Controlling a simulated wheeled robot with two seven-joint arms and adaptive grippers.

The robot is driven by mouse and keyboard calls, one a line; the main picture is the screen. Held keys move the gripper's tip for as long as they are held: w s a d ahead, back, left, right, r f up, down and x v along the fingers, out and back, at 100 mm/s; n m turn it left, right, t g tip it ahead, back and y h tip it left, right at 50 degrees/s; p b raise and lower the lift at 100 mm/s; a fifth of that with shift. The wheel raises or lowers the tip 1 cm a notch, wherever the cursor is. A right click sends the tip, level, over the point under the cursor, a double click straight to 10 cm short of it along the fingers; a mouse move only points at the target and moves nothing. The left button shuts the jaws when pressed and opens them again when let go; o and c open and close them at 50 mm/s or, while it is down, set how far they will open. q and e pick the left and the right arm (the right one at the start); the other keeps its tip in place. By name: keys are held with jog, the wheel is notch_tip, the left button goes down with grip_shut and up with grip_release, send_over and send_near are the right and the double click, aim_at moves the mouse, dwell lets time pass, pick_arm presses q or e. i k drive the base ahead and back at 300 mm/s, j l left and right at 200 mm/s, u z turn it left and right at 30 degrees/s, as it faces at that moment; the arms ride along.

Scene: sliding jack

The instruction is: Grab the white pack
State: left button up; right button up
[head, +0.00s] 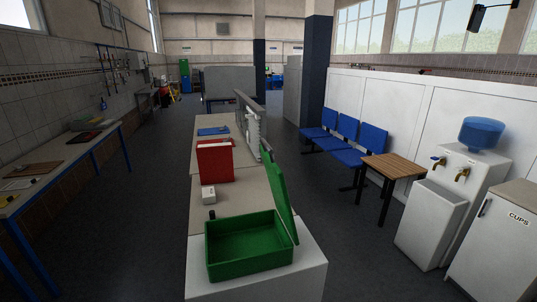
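A small white pack (208,195) sits on the long bench (230,202) in the middle of the view. It is in front of the red box (214,160) and behind the green open box (250,248). A small dark object (212,214) stands just in front of the pack. Neither of my grippers shows in the head view.
The green box's lid (279,190) stands raised on its right. A blue item (213,131) lies farther back on the bench. Blue chairs (345,140), a small wooden table (394,165) and a water dispenser (455,190) are at the right. Floor aisles on both sides look clear.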

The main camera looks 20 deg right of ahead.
aim_at(209, 194)
jog(key=u, duration=2.15)
jog(key=i+z, duration=0.25)
jog(key=i, duration=0.45)
jog(key=i+j+z, duration=0.2)
jog(key=i, duration=0.5)
jog(key=i+l+z, duration=0.1)
jog(key=i+z, duration=0.3)
jog(key=i+j+z, duration=0.15)
jog(key=i+z, duration=0.25)
jog(key=i, duration=0.25)
